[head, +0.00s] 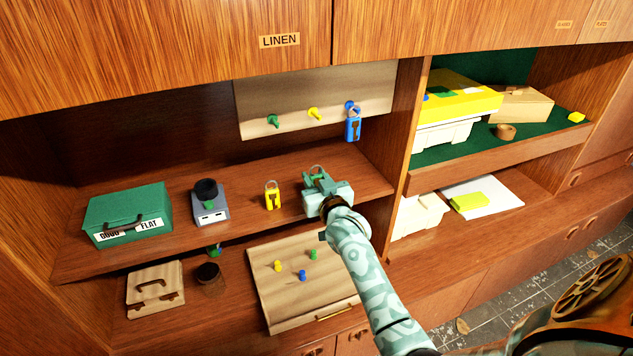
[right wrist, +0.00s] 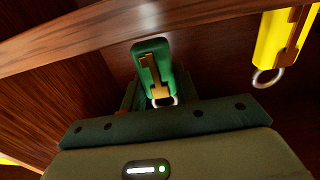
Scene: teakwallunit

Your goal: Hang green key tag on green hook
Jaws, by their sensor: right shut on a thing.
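The green key tag (right wrist: 151,62) shows in the right wrist view with a brass key shape on its face and a metal ring. My right gripper (head: 318,180) is shut on it, a little above the middle shelf; in the head view the tag is hard to tell from the green fingers, with a ring showing at the top. The green hook (head: 272,120) is at the left on the wooden hook board (head: 290,98), bare, above and left of my gripper. My left gripper is not in view.
The yellow hook (head: 314,113) is bare. A blue key tag (head: 353,130) hangs on the blue hook (head: 351,106). A yellow key tag (head: 271,196) stands on the shelf left of my gripper. A grey device (head: 210,208) and green box (head: 128,214) stand further left.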

